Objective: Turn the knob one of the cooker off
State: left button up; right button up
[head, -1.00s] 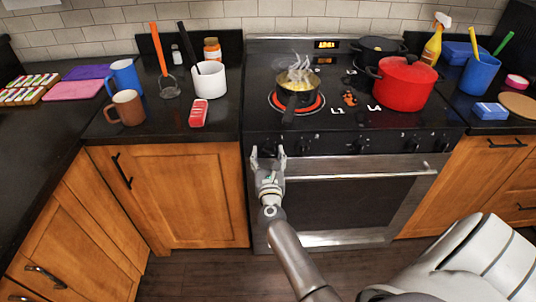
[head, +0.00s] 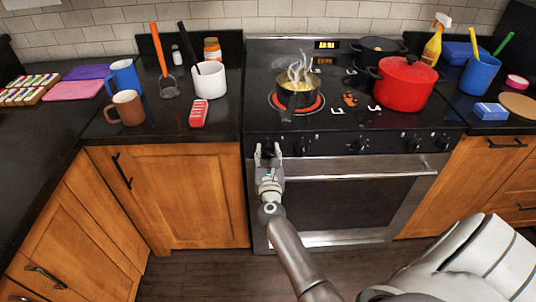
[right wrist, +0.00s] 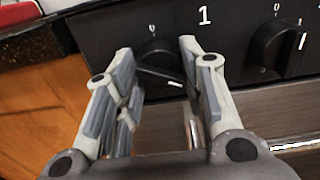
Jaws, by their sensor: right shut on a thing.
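My right gripper (head: 268,147) is at the left end of the cooker (head: 330,143) front, with its fingers around the leftmost black knob. In the right wrist view this knob (right wrist: 158,62) sits between the two fingers of the gripper (right wrist: 160,60). The number 1 shows beside it on the panel. The knob's grip is tilted, and its white mark points to the lower right. The gripper is shut on the knob. On the cooker top, the front left burner (head: 320,104) glows red under a small steaming pan (head: 298,95). My left gripper is not in view.
Another knob (right wrist: 276,47) is right of the gripper, with clear panel between. The oven handle (head: 375,176) runs below the knobs. A red pot (head: 403,84) stands at right on the cooker top. A wooden cabinet (head: 175,195) is at left.

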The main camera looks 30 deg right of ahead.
jog(key=shift+n, duration=0.4)
jog(key=n+p, duration=0.2)
jog(key=n, duration=0.3)
jog(key=shift+d+r+n, duration=0.1)
jog(key=shift+n, duration=0.2)
jog(key=n+p, duration=0.1)
jog(key=n, duration=0.4)
jog(key=shift+n+p, duration=0.3)
jog(key=shift+p, duration=0.1)
jog(key=n+p, duration=0.2)
jog(key=n, duration=0.4)
jog(key=shift+r, duration=0.1)
jog(key=n+p, duration=0.2)
jog(key=n, duration=0.3)
jog(key=shift+n, duration=0.4)
jog(key=o, duration=1)
